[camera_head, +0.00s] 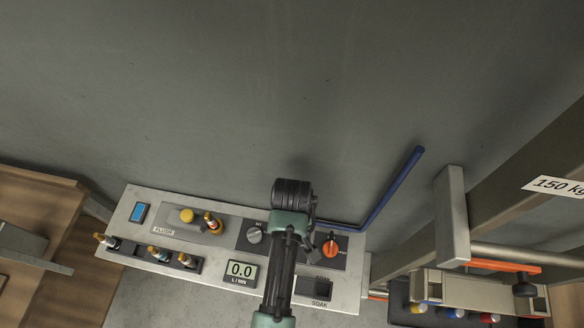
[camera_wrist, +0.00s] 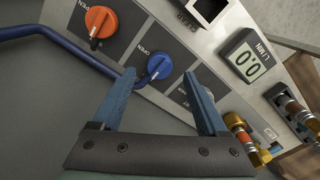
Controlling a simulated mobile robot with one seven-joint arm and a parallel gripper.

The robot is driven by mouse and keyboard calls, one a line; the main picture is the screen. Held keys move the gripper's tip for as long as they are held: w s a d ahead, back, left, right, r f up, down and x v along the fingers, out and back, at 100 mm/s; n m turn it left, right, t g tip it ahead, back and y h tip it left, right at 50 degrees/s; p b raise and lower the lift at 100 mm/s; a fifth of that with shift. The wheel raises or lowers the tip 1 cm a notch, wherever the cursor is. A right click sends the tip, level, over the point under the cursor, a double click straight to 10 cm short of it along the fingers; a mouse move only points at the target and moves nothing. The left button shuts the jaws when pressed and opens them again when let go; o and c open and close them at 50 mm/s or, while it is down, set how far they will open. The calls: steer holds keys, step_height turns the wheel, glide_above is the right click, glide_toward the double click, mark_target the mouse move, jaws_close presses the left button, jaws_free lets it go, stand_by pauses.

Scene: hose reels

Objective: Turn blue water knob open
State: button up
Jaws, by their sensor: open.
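The blue water knob (camera_wrist: 159,66) shows in the wrist view on the grey panel (camera_wrist: 195,45), with "OPEN" printed beside it. A small curved blue piece sits against its lower left edge. My gripper (camera_wrist: 160,76) is open, and its two blue fingers point at the panel. In the picture the knob lies between and just beyond the fingertips; I cannot tell how much gap is left or whether they touch. In the head view, my arm and gripper (camera_head: 291,195) hide the blue knob.
An orange knob (camera_wrist: 101,21) sits left of the blue one, and a blue pipe (camera_wrist: 55,35) runs close to the left finger. A grey knob (camera_head: 254,232), display (camera_head: 241,272) and brass fittings (camera_head: 187,215) share the panel. A metal frame (camera_head: 453,215) stands right.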

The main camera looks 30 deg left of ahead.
steer(key=shift+f+b, duration=1.3)
steer(key=shift+f, duration=0.4)
jaws_close()
